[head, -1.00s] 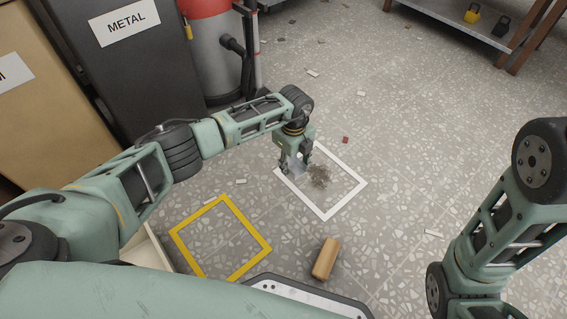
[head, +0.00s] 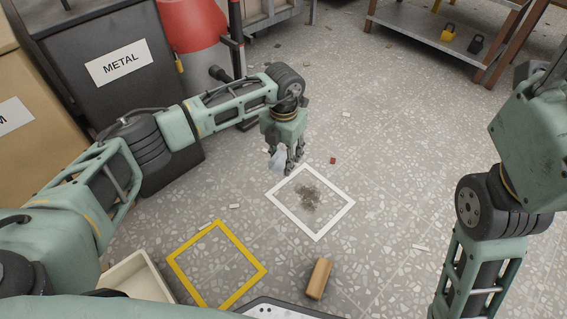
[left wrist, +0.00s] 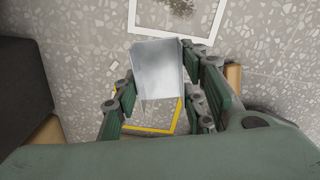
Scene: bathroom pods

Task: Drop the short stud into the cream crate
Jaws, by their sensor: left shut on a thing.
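The short stud, a pale grey metal channel piece (head: 278,160), is held in my left gripper (head: 288,162), which is shut on it above the floor, by the far-left corner of the white floor frame. In the left wrist view the stud (left wrist: 157,72) sits between the fingers (left wrist: 160,100). The cream crate (head: 135,272) stands on the floor at the lower left, partly hidden by my left arm. The part of its inside that shows looks empty. My right arm shows at the right, but its gripper is out of view.
A yellow floor frame (head: 174,265) lies beside the crate. The white frame (head: 336,227) surrounds a dirt patch (head: 310,197). A wooden block (head: 318,278) lies near my base. A dark METAL bin (head: 100,95) and a red-and-grey vacuum (head: 190,30) stand behind my left arm.

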